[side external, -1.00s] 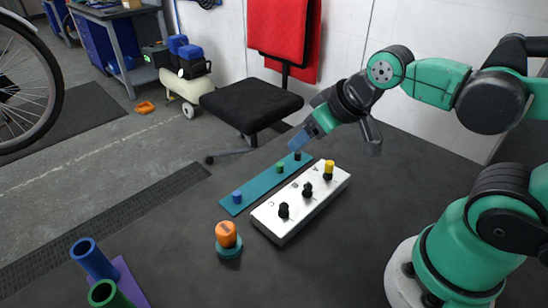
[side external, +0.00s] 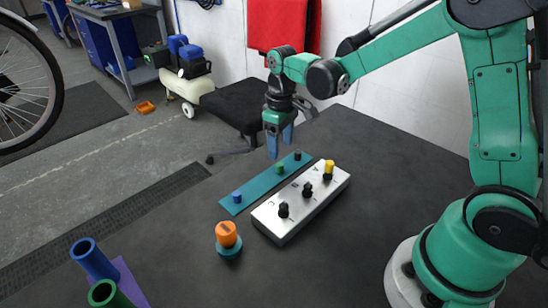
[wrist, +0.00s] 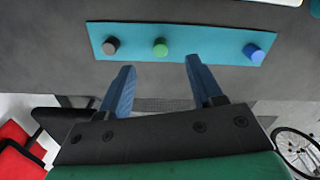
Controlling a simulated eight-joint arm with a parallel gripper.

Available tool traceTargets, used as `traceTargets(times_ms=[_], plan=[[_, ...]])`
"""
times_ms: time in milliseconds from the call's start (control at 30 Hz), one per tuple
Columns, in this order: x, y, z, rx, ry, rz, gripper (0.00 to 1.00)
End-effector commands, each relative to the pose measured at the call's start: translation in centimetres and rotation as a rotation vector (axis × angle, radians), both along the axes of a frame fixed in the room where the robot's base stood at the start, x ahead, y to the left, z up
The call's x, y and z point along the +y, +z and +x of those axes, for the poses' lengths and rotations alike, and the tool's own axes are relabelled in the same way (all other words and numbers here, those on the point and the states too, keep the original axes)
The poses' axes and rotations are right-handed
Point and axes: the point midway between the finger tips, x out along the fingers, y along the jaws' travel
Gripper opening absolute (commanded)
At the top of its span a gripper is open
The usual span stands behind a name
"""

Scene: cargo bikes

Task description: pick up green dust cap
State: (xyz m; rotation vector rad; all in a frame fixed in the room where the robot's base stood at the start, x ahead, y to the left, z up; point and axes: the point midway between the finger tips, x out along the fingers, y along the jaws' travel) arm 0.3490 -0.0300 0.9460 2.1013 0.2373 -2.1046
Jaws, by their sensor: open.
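In the wrist view the green cap (wrist: 160,47) lies beyond the fingertips, nearer the left finger's side of the gap. The dark grey cap (wrist: 110,46) and blue cap (wrist: 253,53) stand on either side of it. My gripper (side external: 279,150) points down above the strip, with blue fingers apart and nothing between them. It also shows in the wrist view (wrist: 157,72).
A white box (side external: 290,222) with black knobs and a yellow-topped one stands beside the strip. An orange knob on a teal base (side external: 228,239) is in front. Blue (side external: 92,260) and green (side external: 110,293) tubes stand at lower left. The dark table is otherwise clear.

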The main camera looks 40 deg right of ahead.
Motion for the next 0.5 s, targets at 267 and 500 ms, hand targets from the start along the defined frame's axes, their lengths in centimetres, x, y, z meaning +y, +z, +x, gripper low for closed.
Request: traceTargets(times_ms=[267, 500], plan=[[0.0, -3.6, 0.0, -0.003, 0.001, 0.002, 0.59], [0.0, -5.1, 0.0, -0.004, 0.001, 0.002, 0.59]])
